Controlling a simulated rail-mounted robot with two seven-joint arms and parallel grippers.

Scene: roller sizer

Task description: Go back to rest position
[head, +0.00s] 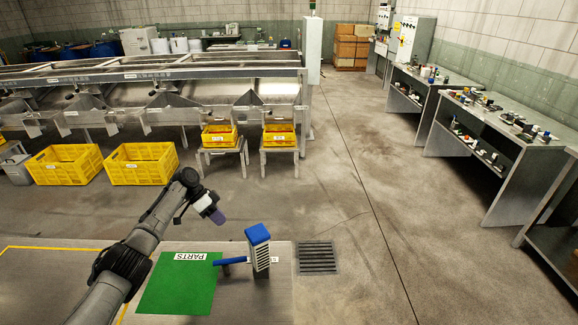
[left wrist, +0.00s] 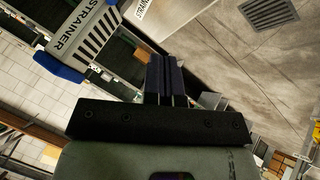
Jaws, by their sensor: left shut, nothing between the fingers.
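My left gripper (head: 214,214) is raised above the far edge of the bench in the head view, its arm reaching in from the lower left. In the left wrist view its two dark fingers (left wrist: 165,80) are together with nothing between them. A grey slotted strainer (head: 261,260) with a blue top stands at the bench's right end, to the right of and nearer than the gripper. It also shows at the upper left of the left wrist view (left wrist: 92,38), apart from the fingers. My right gripper is in neither view.
A green PARTS mat (head: 170,293) lies on the bench (head: 40,285), beside the strainer. A floor grate (head: 318,258) is to the right. Yellow crates (head: 142,164) stand before the long metal machine (head: 150,70). Workbenches (head: 480,122) line the right wall. The middle floor is clear.

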